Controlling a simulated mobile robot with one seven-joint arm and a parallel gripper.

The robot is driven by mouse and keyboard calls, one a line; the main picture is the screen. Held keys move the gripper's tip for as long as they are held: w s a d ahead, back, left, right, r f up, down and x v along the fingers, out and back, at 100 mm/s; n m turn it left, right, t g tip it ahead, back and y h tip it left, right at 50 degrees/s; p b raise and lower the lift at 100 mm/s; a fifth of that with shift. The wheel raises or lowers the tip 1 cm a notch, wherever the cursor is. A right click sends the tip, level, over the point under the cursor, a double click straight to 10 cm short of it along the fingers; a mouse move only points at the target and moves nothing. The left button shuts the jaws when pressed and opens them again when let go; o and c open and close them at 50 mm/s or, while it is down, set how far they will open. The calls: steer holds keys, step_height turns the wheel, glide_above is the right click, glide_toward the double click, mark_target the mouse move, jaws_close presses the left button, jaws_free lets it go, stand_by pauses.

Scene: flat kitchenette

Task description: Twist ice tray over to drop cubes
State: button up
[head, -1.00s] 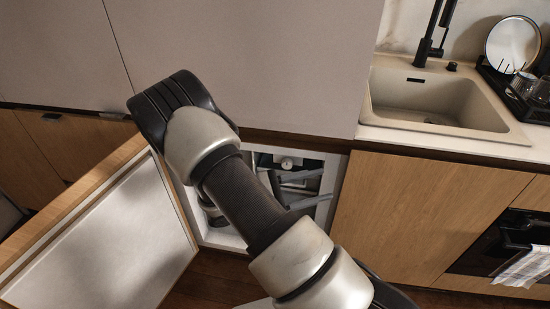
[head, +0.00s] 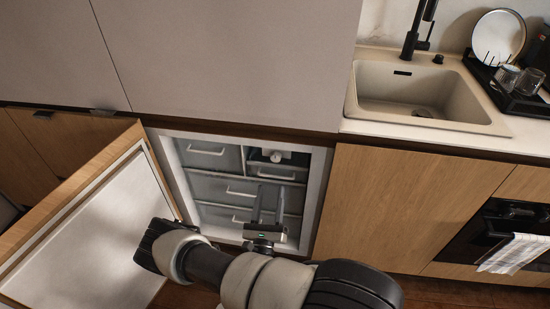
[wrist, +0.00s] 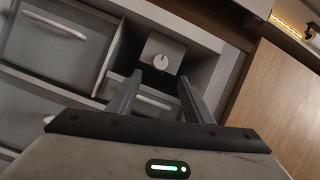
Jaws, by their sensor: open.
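The ice tray unit shows as a grey front with a pale round knob (head: 277,156) in the upper right compartment of the open freezer (head: 325,190). In the wrist view the knob (wrist: 161,63) sits on a small square panel, with a raised pointer on its face. The tray and any cubes behind it are hidden. My gripper (head: 269,188) is in front of the freezer, below the knob in the head view, with its fingers pointing up and inward. In the wrist view my gripper (wrist: 159,80) is open and empty, the knob showing between and beyond its fingertips. I see no contact.
Grey drawers with white handles (head: 207,152) fill the rest of the freezer. The open door (head: 95,235) stands to the left. A wooden cabinet front (head: 400,205) lies to the right, below the sink (head: 430,95). A white upper panel (head: 235,60) rises above the opening.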

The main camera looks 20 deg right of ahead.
mark_target(276, 160)
steer(key=x, duration=1.3)
steer(key=shift+d+b, duration=0.1)
steer(key=shift+b, duration=0.25)
steer(key=c, duration=1)
